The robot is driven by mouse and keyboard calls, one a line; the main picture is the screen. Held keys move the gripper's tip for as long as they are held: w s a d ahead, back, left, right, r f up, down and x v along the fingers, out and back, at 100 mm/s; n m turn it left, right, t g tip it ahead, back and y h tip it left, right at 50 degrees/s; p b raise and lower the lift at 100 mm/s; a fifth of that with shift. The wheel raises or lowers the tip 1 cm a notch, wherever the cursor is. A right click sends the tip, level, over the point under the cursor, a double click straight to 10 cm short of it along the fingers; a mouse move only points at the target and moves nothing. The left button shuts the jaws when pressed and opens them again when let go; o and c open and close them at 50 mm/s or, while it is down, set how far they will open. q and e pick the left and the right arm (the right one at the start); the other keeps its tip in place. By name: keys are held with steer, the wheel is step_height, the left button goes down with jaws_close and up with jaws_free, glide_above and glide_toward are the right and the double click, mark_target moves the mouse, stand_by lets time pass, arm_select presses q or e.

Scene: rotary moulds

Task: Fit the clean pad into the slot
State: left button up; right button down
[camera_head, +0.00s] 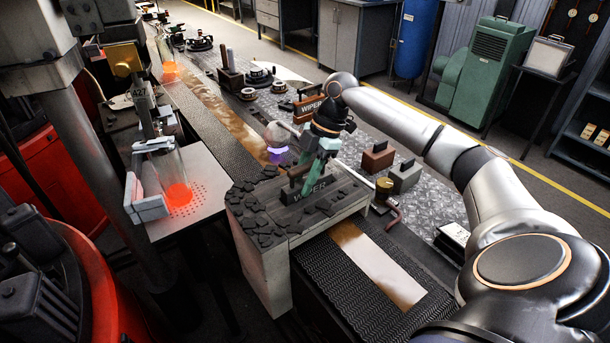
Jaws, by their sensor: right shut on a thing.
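My right gripper (313,180) points down at a dark block marked WIPER (292,194) on top of the pale stone block (262,262). Its greenish fingers are shut on a pad, a small brown part (297,172) of which shows beside them. The fingers hide most of the pad and the slot, so I cannot tell how far the pad sits in it. My left gripper is not in view.
Dark flakes (254,222) litter the stone block. A brown block (377,161) and a grey block (404,178) stand on the metal plate (436,202) to the right. Another WIPER block (309,106) stands behind. A glowing glass (174,185) stands at left.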

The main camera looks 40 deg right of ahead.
steer(key=c, duration=0.5)
jaws_free()
steer(key=f, duration=0.2)
steer(key=shift+s+a+f+g, duration=0.15)
steer(key=shift+s+f+g, duration=0.15)
steer(key=shift+f, duration=0.1)
steer(key=shift+t, duration=0.4)
steer(key=v, duration=0.5)
steer(key=w+v, duration=0.1)
steer(key=v, duration=0.9)
steer(key=shift+w+a+r, duration=0.2)
steer(key=shift+w+r, duration=0.1)
